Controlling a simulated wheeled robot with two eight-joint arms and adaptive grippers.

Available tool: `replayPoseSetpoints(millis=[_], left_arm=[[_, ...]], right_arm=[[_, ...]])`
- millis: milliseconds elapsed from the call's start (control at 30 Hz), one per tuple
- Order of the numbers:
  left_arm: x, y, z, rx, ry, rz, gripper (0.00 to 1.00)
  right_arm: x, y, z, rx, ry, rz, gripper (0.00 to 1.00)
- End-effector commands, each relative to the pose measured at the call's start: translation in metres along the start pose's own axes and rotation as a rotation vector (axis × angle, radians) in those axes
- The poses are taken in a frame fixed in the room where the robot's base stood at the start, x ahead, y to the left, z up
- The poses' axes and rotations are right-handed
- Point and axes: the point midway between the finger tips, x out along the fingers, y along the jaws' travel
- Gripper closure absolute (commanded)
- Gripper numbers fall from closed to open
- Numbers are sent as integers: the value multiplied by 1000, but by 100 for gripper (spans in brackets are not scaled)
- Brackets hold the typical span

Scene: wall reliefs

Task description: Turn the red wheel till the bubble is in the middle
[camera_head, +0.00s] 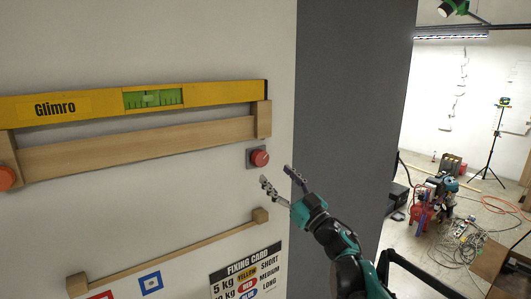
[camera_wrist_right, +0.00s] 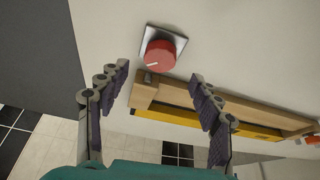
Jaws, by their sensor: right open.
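The red wheel (camera_head: 260,158) is a round knob on a square grey plate, right of the wooden rail's end. In the right wrist view the red wheel (camera_wrist_right: 162,54) lies just beyond the fingertips, with a pale mark on its rim. My right gripper (camera_head: 276,176) is open and empty, just below and right of the wheel; it also shows in the wrist view (camera_wrist_right: 160,72). The yellow spirit level (camera_head: 95,104) rests above the rail. Its green vial (camera_head: 153,98) shows a paler patch near the middle, too small to place exactly. My left gripper is out of view.
The wooden rail (camera_head: 130,147) has blocks at both ends. An orange knob (camera_head: 6,178) is at the far left. Below are a thin wooden bar (camera_head: 170,251) and a fixing card (camera_head: 247,273). Tools and cables lie on the floor at right.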

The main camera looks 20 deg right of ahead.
Motion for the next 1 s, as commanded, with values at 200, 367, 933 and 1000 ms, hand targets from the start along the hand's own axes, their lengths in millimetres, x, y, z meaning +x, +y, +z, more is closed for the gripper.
replayPoseSetpoints(millis=[200, 367, 933, 1000], left_arm=[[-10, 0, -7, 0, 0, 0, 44], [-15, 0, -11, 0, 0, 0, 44], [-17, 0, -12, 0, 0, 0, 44], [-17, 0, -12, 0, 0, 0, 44]], right_arm=[[37, -1, -2, 2, 1, -1, 35], [59, 0, -1, 0, 0, 1, 35], [69, 0, 0, -1, 0, 3, 78], [69, 0, 0, -1, 0, 3, 85]])
